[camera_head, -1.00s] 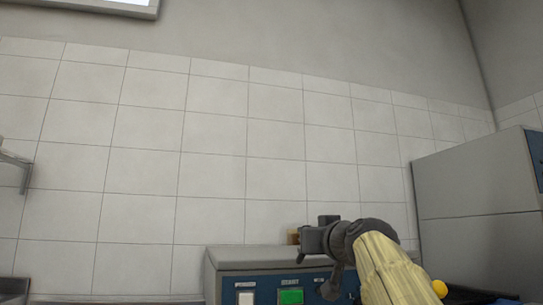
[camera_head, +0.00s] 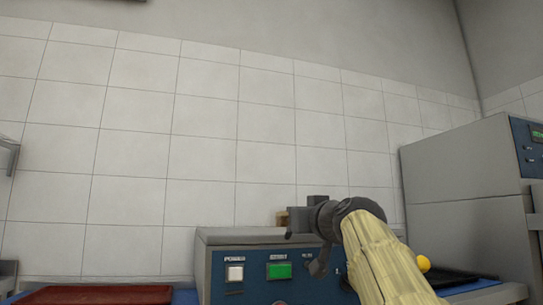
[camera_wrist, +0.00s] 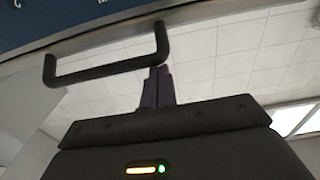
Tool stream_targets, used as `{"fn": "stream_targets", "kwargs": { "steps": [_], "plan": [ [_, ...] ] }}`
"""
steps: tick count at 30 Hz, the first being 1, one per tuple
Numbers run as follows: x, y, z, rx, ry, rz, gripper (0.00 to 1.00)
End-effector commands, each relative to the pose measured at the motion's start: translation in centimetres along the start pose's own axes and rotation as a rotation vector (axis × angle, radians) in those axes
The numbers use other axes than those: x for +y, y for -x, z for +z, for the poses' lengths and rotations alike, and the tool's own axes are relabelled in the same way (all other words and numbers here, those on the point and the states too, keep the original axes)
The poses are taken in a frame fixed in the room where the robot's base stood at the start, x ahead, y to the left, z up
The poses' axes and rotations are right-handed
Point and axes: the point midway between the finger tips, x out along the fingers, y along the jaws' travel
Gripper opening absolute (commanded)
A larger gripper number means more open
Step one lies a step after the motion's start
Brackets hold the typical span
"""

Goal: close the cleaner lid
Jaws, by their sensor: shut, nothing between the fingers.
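A grey machine (camera_head: 245,236) with a blue front panel stands low in the head view, its lower part cut off. It has a white switch and a green button. I cannot tell whether this is the cleaner, and no open lid can be made out. In the wrist view, a dark bar handle (camera_wrist: 105,69) hangs from the edge of a blue and metal panel (camera_wrist: 90,22). My gripper (camera_wrist: 160,70) is shut and empty, its fingertips close to the handle's right end; contact is unclear. In the head view, my gripper (camera_head: 300,221) is in front of the machine's top right.
A large grey unit (camera_head: 460,180) with a blue panel stands at the right. A small yellow ball-like thing (camera_head: 424,263) lies near a dark tray (camera_head: 455,277). A red surface (camera_head: 95,295) shows at lower left. A tiled wall (camera_head: 210,150) closes the back.

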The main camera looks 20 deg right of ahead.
Motion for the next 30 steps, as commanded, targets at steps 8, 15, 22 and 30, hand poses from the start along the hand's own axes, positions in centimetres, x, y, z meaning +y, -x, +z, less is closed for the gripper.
{"fn": "stream_targets", "kwargs": {
  "steps": [8, 15, 22, 30],
  "plan": [
    [-0.1, -0.8, -1.8, -0.014, -0.002, -0.005, 0.0],
    [-0.2, -0.8, -4.1, 0.002, -0.001, -0.003, 0.0],
    [-0.2, 2.1, -3.3, 0.007, -0.001, -0.003, 0.0],
    [-0.2, 6.7, -2.9, 0.008, 0.0, -0.003, 0.0]
  ]
}}
